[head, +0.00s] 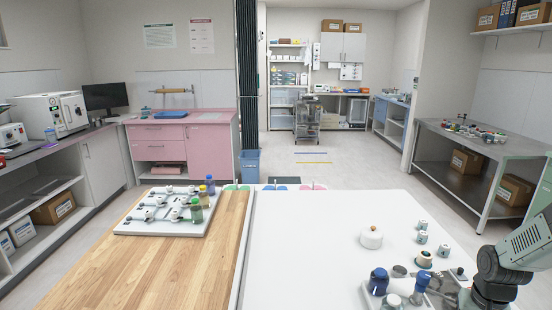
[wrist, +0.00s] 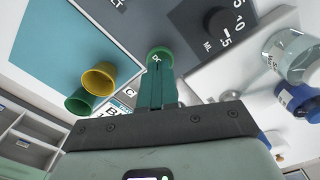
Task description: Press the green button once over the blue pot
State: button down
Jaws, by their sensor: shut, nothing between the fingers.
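My gripper (wrist: 160,75) shows in the wrist view with its green fingers together and nothing between them. A round green piece (wrist: 160,54) shows right at the fingertips; I cannot tell whether they touch it or whether it is the button. A yellow cup-like piece (wrist: 100,78) and another green one (wrist: 80,101) lie to the left of the fingers. In the head view, green, blue (head: 273,187) and pink pots stand at the far table edge, partly hidden; I cannot make out a button over the blue one. My gripper is not clearly visible there.
A white rack with several bottles (head: 165,212) stands on the wooden part of the table (head: 150,265). The white part (head: 300,240) is mostly clear. A white lidded jar (head: 371,238), small jars and blue-topped bottles (head: 378,282) stand at right, near my arm.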

jog(key=shift+f, duration=1.3)
jog(key=shift+r, duration=1.45)
jog(key=shift+r, duration=0.1)
jog(key=shift+r, duration=2.9)
